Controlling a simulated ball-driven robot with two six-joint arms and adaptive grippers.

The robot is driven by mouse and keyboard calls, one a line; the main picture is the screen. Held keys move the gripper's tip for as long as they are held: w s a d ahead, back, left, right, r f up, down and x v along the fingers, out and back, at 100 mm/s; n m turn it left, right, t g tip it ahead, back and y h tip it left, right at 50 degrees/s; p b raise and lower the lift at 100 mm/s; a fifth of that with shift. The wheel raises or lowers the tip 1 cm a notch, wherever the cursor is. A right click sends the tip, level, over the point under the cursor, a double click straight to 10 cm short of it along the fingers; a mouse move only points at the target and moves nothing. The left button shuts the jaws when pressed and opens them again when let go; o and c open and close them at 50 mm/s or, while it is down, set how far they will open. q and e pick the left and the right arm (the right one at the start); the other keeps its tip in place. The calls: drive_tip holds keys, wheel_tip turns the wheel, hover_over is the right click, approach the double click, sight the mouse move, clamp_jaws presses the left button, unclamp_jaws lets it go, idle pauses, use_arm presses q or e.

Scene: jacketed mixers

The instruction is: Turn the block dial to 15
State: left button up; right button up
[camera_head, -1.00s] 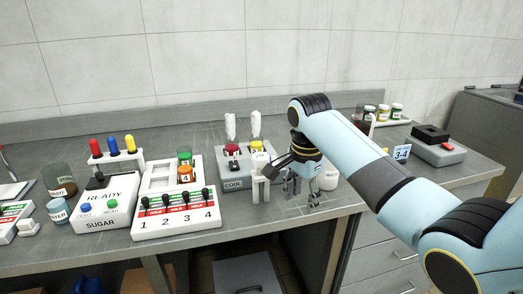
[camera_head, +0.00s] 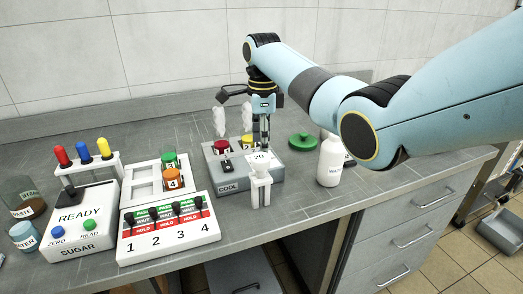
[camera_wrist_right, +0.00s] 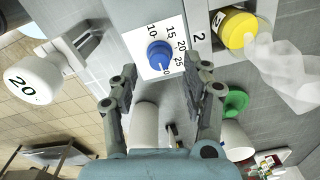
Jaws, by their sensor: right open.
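The block (camera_head: 207,168) marked COOL is grey and sits mid-table, with a red-lidded jar (camera_head: 222,145) and a yellow-lidded jar (camera_head: 247,141) in it. Its blue dial (camera_wrist_right: 158,53) shows in the right wrist view on a white plate with numbers including 10, 15, 20 and 25. The dial's white mark points to the lower right, past 25. My right gripper (camera_wrist_right: 163,95) is open, with one finger to each side below the dial, apart from it. In the head view my right gripper (camera_head: 262,142) points down over the block's right part and hides the dial.
A white stand with a piece marked 20 (camera_head: 261,178) is close in front of the block. A white bottle (camera_head: 330,163) and a green lid (camera_head: 303,141) are to its right. A switch panel (camera_head: 170,245) and the SUGAR unit (camera_head: 72,225) are to the left.

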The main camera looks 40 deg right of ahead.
wheel_tip(320, 180, down, 3)
drive_tip(key=shift+f, duration=0.3)
use_arm(q)
drive_tip(key=w, duration=0.2)
drive_tip(key=shift+w+f, duration=0.1)
drive_tip(key=shift+w, duration=0.2)
drive_tip(key=shift+s, duration=0.1)
use_arm(e)
drive_tip(key=c, duration=0.5)
clamp_jaws()
use_arm(q)
drive_tip(key=shift+s, duration=0.4)
use_arm(e)
drive_tip(key=shift+r, duration=0.1)
